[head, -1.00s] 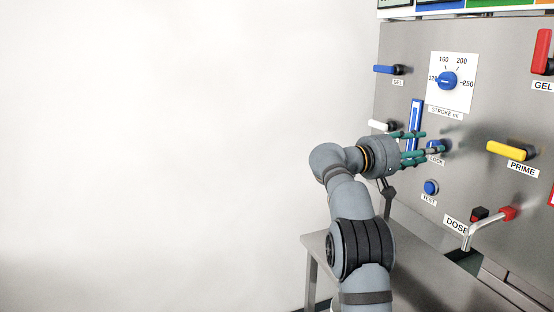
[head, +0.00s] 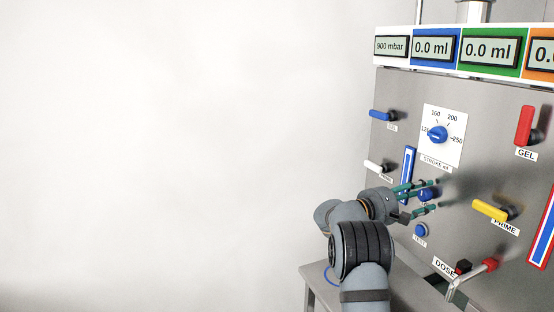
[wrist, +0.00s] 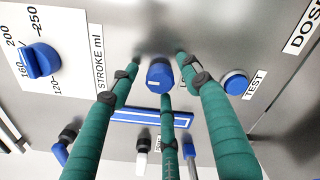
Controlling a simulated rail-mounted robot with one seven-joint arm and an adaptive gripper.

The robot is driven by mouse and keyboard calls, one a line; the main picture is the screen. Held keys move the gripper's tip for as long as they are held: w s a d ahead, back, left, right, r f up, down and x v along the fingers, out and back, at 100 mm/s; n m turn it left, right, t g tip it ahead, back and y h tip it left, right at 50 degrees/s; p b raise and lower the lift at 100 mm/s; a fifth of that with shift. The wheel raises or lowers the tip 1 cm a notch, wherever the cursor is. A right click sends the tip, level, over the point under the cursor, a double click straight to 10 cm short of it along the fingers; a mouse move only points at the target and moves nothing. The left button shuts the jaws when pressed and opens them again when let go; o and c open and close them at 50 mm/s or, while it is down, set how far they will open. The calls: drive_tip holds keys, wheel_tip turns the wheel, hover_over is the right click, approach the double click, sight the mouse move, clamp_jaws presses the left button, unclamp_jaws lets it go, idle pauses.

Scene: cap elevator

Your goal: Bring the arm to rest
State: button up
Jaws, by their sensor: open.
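My gripper (head: 430,196) has green fingers and stands in front of the steel panel (head: 465,95), pointing at it. The fingers are spread apart and nothing is clamped between them. A round blue knob (wrist: 160,75) lies between the fingertips in the wrist view; in the head view this blue knob (head: 427,194) is partly hidden by the fingers. I cannot tell whether any finger touches it. My arm comes up from the bottom of the head view and bends right toward the panel.
The panel carries a blue stroke dial (head: 438,134), a blue TEST button (wrist: 236,82), a yellow PRIME lever (head: 490,210), a red GEL lever (head: 524,125) and a red-tipped DOSE handle (head: 487,266). A grey table (head: 318,285) stands below. The left side shows only bare wall.

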drive_tip(key=n+p, duration=0.1)
drive_tip(key=p, duration=0.1)
drive_tip(key=n+p, duration=0.2)
drive_tip(key=p, duration=0.1)
drive_tip(key=n+p, duration=0.2)
drive_tip(key=p, duration=0.1)
drive_tip(key=shift+r, duration=0.35)
drive_tip(key=shift+f+n+p, duration=0.3)
drive_tip(key=shift+n+p, duration=0.6)
drive_tip(key=shift+p, duration=0.15)
